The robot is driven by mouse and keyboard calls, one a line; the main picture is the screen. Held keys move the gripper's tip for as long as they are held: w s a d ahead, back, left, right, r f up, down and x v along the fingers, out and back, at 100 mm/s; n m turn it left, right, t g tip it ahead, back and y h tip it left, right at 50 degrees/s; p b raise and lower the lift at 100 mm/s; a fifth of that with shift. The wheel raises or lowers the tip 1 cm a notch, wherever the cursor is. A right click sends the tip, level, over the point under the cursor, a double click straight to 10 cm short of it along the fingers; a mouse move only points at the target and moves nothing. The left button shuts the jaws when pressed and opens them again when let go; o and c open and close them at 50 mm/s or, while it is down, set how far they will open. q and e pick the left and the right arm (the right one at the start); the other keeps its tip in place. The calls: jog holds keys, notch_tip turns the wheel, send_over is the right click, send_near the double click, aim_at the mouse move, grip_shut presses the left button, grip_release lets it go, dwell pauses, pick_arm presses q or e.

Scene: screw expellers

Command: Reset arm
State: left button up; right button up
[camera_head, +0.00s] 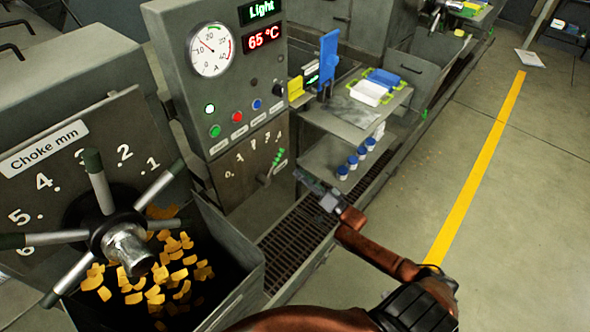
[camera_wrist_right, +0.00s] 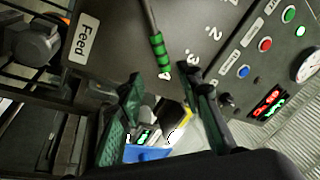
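My right arm reaches in from the bottom of the head view. Its gripper (camera_head: 306,182) is in front of the control panel's lower right side, over the floor grating. In the right wrist view the two green-padded fingers (camera_wrist_right: 161,76) stand apart and hold nothing. The feed lever (camera_wrist_right: 158,50), with green bands on its end, points toward the gap between the fingertips. In the head view this lever (camera_head: 275,165) is left of the gripper, with clear space between them. My left gripper is not in view.
A choke handwheel (camera_head: 125,240) stands at left above a bin (camera_head: 240,285) with yellow pieces. The control panel (camera_head: 213,90) shows a gauge and 65 °C. A shelf (camera_head: 345,125) with trays and blue-capped jars is behind the right gripper. The floor at right is open.

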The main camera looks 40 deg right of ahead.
jog(key=shift+s, duration=0.15)
dwell(0.4)
jog(key=s+f+n+g+h, duration=0.1)
jog(key=s+f+g+h, duration=0.15)
jog(key=s+f, duration=0.7)
jog(key=s+d+f+n+g+h, duration=0.15)
jog(key=f+g, duration=0.25)
jog(key=f, duration=1.3)
jog(key=s+f+g+h, duration=0.1)
jog(key=s+f+g, duration=0.2)
jog(key=s+f, duration=0.7)
jog(key=s+a+f+n+g, duration=0.1)
jog(key=s+a+f+g, duration=0.15)
jog(key=s+f, duration=0.6)
jog(key=s+a+f+n+g, duration=0.2)
jog(key=s+a+f, duration=0.1)
jog(key=s+f, duration=0.5)
jog(key=s+a+f+n+g, duration=0.1)
jog(key=s+a+f, duration=0.3)
jog(key=s, duration=0.5)
jog(key=s+a+f+n+g, duration=0.1)
jog(key=s+a+f+g, duration=0.3)
jog(key=s, duration=0.6)
jog(key=shift+a+f+g, duration=0.2)
jog(key=shift+a+g, duration=0.1)
jog(key=shift+a, duration=0.1)
